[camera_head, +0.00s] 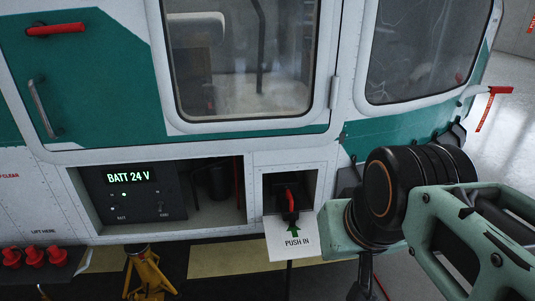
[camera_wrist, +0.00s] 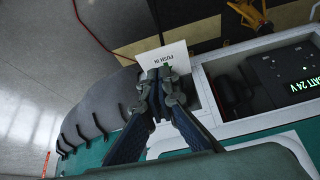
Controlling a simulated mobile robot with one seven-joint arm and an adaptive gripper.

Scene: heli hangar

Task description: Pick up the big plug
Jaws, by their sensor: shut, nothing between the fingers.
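What looks like the big plug, a black body with a red part (camera_head: 290,203), sits in a small open bay in the helicopter's side. A white card (camera_head: 293,245) marked "PUSH IN" with a green arrow hangs below it. In the wrist view the card (camera_wrist: 163,56) shows just beyond my gripper (camera_wrist: 162,77). My gripper is shut and empty, and its fingers cover the bay there, so the plug is hidden. In the head view my arm stands right of the bay, and my fingertips cannot be made out clearly.
A larger bay left of the plug holds a dark panel (camera_head: 132,192) reading "BATT 24 V". A yellow jack (camera_head: 147,272) stands below it. Several red knobs (camera_head: 34,257) sit on a dark surface at lower left. Clear floor (camera_wrist: 45,75) lies left in the wrist view.

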